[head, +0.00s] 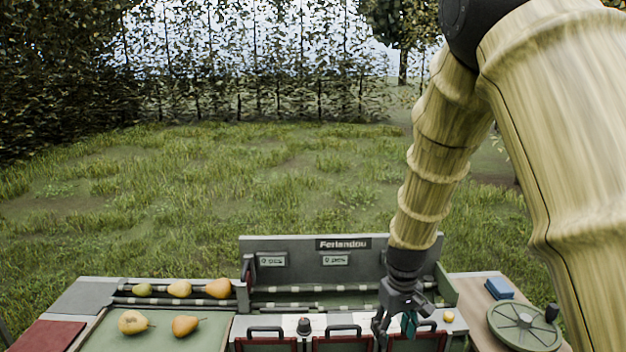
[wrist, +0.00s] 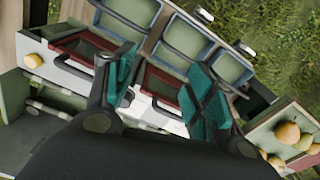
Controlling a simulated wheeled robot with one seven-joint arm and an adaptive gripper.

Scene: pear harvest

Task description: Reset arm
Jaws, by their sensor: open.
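My gripper (head: 397,322) hangs at the end of my arm, over the right part of the sorting machine's front edge. Its teal-padded fingers (wrist: 165,90) are spread apart in the wrist view, with nothing between them. Below them are the red-framed bins (wrist: 88,47) with dark handles. My arm comes down from the upper right in the head view and hides part of the machine's right side. I cannot tell how far the fingertips are above the bins.
Yellow pears lie on the left: several on the rollers and green tray (head: 100,338), such as one pear (head: 133,322). The grey machine back panel (head: 290,246) stands behind. A blue block (head: 499,288) and a round disc (head: 525,325) sit right. Grass lies beyond.

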